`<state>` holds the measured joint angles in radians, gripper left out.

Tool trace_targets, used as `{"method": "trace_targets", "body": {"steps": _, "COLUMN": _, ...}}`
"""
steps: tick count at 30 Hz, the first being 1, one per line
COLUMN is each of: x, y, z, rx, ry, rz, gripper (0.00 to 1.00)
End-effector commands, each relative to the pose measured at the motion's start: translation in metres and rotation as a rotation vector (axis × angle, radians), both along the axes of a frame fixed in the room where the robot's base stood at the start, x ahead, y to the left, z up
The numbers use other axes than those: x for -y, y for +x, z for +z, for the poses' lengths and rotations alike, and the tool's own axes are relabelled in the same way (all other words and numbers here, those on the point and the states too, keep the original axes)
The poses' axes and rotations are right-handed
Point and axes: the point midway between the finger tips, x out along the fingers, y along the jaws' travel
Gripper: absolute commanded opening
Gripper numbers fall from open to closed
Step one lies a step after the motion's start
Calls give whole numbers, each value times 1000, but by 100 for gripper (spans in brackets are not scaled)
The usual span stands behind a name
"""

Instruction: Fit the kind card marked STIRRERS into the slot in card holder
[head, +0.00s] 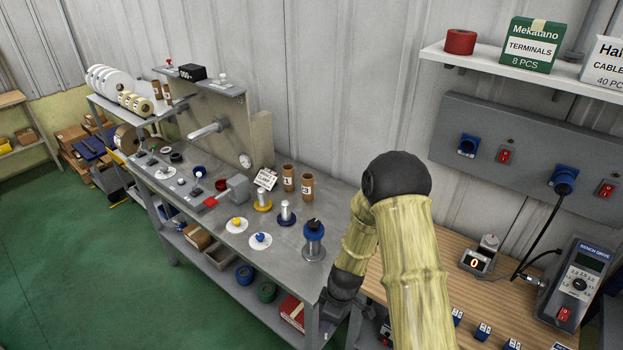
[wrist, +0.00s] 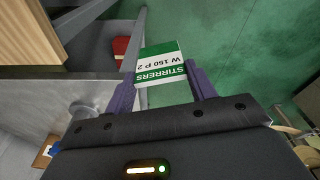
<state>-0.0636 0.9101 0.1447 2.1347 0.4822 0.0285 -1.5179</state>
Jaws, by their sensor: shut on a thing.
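The STIRRERS card (wrist: 160,66), white with green bands and the line "W 150 P 2", is in the wrist view, its text upside down. It sits between the two purple fingers of my gripper (wrist: 163,82), which is shut on it. A grey bench top and green floor show behind it. In the head view my arm reaches down at the bench's right end, and the card cannot be made out there. I cannot pick out the card holder for certain. A small tilted white card with dark print (head: 266,179) stands on the grey bench.
The grey bench (head: 228,236) carries spools, two brown tubes (head: 297,181) and a blue-topped post (head: 314,238) close to my arm. A wooden bench (head: 445,300) with a bench drive (head: 579,282) stands right. A shelf (head: 500,66) is above. Green floor (head: 90,260) is open at left.

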Motion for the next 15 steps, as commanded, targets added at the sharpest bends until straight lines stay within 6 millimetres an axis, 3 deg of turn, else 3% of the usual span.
{"method": "trace_targets", "body": {"steps": 7, "x": 41, "y": 20, "z": -22, "rx": 1, "ry": -1, "rz": -540, "gripper": 30}}
{"method": "trace_targets", "body": {"steps": 15, "x": 89, "y": 28, "z": -39, "rx": -1, "ry": 0, "rz": -1064, "gripper": 30}}
